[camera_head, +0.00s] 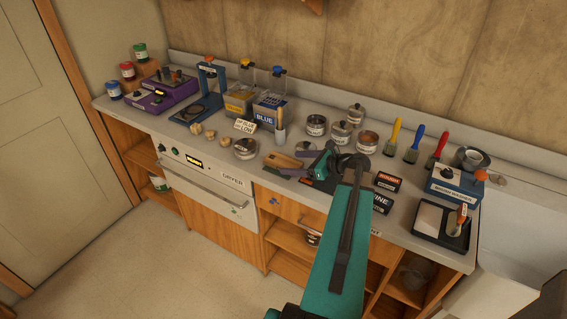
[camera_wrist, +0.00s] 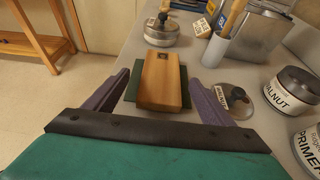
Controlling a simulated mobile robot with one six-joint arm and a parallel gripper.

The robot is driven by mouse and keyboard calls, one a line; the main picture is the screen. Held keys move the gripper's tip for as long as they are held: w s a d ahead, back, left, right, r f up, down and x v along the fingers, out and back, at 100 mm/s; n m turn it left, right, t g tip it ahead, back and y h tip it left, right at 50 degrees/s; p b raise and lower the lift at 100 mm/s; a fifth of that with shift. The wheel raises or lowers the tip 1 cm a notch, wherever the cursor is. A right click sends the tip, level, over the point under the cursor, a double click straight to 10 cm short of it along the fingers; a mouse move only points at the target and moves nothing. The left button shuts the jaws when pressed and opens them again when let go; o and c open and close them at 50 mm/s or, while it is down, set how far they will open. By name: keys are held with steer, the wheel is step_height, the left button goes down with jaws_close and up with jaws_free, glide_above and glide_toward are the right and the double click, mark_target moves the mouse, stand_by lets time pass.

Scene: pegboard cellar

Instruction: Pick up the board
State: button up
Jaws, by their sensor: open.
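The board (camera_wrist: 160,82) is a small tan wooden block with a dark mark near its far end. It lies on a dark green pad (camera_wrist: 126,94) on the counter. In the head view the board (camera_head: 282,160) lies near the counter's front edge. My gripper (camera_wrist: 157,78) is open, with one purple finger on each side of the board; a gap shows at both sides. In the head view my gripper (camera_head: 297,163) is low over the counter at the board's right end. The board's near end is close to my dark palm bar; I cannot tell if they touch.
A lidded tin (camera_wrist: 162,32) stands beyond the board. To the right are a loose lid (camera_wrist: 230,98), a walnut tin (camera_wrist: 290,88) and a primer tin (camera_wrist: 308,146). Sanding blocks (camera_head: 388,182) lie right of my arm. The counter's front edge is close on the left.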

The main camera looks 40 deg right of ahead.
mark_target(282, 161)
steer(key=shift+p+x, duration=0.75)
steer(key=shift+x, duration=1.15)
steer(key=shift+d, duration=0.1)
steer(key=shift+w, duration=0.1)
steer(key=c, duration=1.3)
steer(key=shift+r, duration=0.25)
steer(key=shift+r+b, duration=1.35)
steer(key=shift+r, duration=3.45)
